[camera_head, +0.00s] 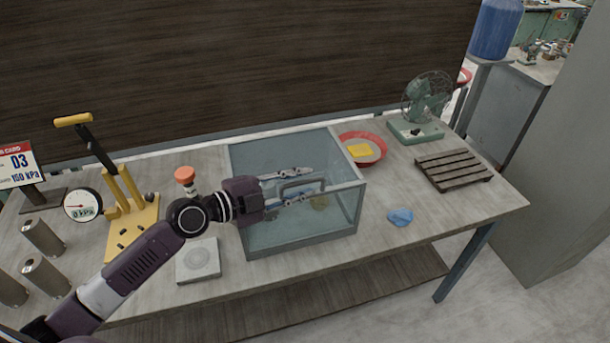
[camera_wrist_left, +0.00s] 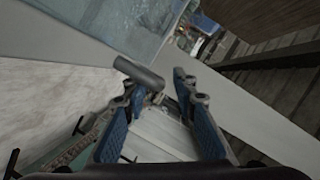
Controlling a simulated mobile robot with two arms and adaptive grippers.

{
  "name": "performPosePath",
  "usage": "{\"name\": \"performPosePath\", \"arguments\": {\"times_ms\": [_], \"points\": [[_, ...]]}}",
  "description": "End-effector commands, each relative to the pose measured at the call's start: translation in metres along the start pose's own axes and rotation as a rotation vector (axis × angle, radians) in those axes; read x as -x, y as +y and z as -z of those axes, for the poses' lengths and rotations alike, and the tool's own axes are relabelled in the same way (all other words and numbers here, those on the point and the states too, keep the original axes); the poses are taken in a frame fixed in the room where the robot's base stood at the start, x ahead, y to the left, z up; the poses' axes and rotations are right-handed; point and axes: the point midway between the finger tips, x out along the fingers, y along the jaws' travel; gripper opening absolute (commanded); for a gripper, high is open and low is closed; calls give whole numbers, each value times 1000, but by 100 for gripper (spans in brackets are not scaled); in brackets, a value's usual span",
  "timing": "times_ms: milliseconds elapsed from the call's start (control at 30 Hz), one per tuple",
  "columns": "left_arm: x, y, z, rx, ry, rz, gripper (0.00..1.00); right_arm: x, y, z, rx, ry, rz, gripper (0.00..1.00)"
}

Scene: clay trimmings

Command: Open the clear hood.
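The clear hood (camera_head: 335,222) is a box of clear panels with grey edges in the middle of the table. It looks closed. A grey bar handle (camera_head: 297,184) is on it. My left gripper (camera_head: 304,184) reaches in from the left, its fingers apart, one above and one below the handle in the head view. In the left wrist view the handle (camera_wrist_left: 140,74) shows close to the tips of my open left gripper (camera_wrist_left: 158,88); I cannot tell whether they touch. A yellowish lump (camera_head: 319,202) shows through the panels. My right gripper is not in view.
A red bowl (camera_head: 374,146) with a yellow sponge stands behind the hood's right. A green fan (camera_head: 427,98), a slatted wooden rack (camera_head: 453,170) and a blue cloth (camera_head: 400,217) are to the right. A yellow press (camera_head: 134,215) and metal cylinders (camera_head: 43,239) are left.

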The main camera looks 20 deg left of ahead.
Motion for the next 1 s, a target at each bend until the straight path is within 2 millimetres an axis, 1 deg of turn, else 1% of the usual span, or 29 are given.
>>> {"name": "performPosePath", "arguments": {"times_ms": [33, 133, 433, 667, 1000], "points": [[-4, -2, 1, 1, 1, 1, 26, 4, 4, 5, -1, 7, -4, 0], [-9, -1, 1, -1, 1, 0, 26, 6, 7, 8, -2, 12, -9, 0], [-11, 1, 0, -1, 1, -1, 26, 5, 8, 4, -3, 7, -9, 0], [-11, 1, 0, -1, 1, -1, 1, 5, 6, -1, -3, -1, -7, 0], [-11, 1, 0, -1, 1, -2, 0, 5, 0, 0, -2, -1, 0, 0]]}}
